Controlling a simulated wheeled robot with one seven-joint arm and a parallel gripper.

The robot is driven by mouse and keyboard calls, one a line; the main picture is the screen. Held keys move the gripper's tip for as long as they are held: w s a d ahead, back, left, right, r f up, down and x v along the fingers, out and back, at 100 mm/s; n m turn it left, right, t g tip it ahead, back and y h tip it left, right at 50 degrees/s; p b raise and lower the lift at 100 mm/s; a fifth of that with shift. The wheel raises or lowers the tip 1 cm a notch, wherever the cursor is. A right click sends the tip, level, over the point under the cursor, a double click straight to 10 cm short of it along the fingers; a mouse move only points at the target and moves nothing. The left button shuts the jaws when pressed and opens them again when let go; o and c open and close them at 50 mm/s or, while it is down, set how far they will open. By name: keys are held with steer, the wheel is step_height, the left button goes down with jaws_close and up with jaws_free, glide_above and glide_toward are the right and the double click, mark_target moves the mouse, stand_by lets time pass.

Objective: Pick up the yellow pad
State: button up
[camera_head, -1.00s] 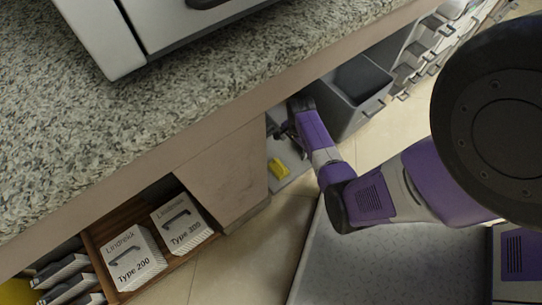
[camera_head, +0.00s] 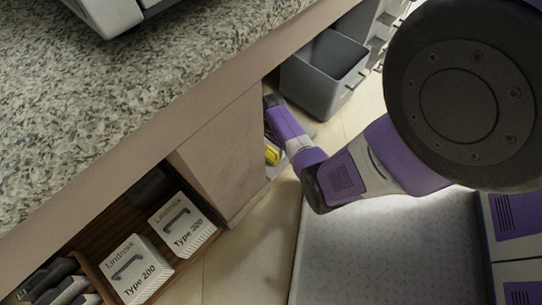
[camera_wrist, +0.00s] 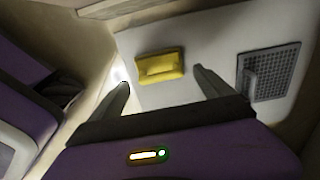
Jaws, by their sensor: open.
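The yellow pad (camera_wrist: 160,66) lies on a pale flat surface in the wrist view, ahead of my fingertips and between their lines. In the head view the pad (camera_head: 271,154) shows only partly, beside my arm in the recess under the counter. My gripper (camera_wrist: 163,84) is open and empty, with one dark finger to the left of the pad and one to its right. I cannot tell from this view how far the fingertips are above the surface. In the head view the fingers are hidden by the counter and my arm.
A grey square grid (camera_wrist: 268,72) lies right of the pad on the pale surface. The stone counter (camera_head: 130,110) overhangs the recess. A grey open bin (camera_head: 312,88) stands close beside my arm. White boxes (camera_head: 182,226) sit in an open wooden drawer at lower left.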

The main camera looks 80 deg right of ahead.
mark_target(271, 149)
step_height(271, 149, down, 4)
steer(key=shift+r+b, duration=0.1)
steer(key=shift+b, duration=1)
steer(key=shift+r, duration=0.1)
steer(key=c, duration=1.5)
step_height(271, 149, up, 20)
steer(key=p, duration=1.1)
steer(key=shift+p, duration=0.35)
